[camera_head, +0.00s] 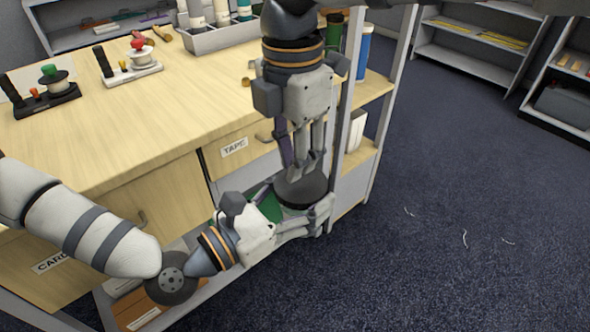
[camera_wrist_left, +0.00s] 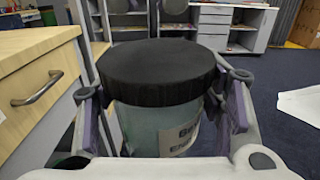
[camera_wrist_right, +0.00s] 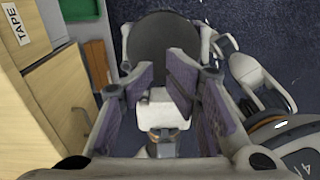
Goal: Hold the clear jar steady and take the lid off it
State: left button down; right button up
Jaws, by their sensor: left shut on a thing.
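The clear jar (camera_wrist_left: 145,130) stands upright in the left wrist view, with a partly hidden label on its side. Its wide black lid (camera_wrist_left: 160,72) sits on top; it also shows in the head view (camera_head: 303,191). My left gripper (camera_head: 308,214) is shut on the jar's side below the lid, with one finger on each side in the left wrist view. My right gripper (camera_head: 300,168) points down just above the lid. Its fingers are apart with a narrow gap between them in the right wrist view (camera_wrist_right: 162,85). Whether its tips touch the lid I cannot tell.
The wooden table (camera_head: 150,110) with drawers lies to the left, and the jar is held beside its end near a grey post (camera_head: 352,110). Spool stands (camera_head: 130,70) and a grey bottle tray (camera_head: 222,36) are on the tabletop. The floor at right is open.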

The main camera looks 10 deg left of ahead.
aim_at(301, 182)
jog(key=o, duration=1.3)
jog(key=r+m, duration=0.3)
jog(key=r, duration=0.1)
jog(key=shift+w+d, duration=0.15)
jog(key=shift+d, duration=0.1)
jog(key=shift+o, duration=0.8)
jog(key=shift+m, duration=0.6)
notch_tip(301, 182, down, 8)
jog(key=shift+d+r, duration=0.15)
jog(key=shift+r, duration=0.1)
jog(key=shift+c, duration=0.2)
jog(key=shift+w, duration=0.1)
grip_shut()
jog(key=shift+f, duration=0.1)
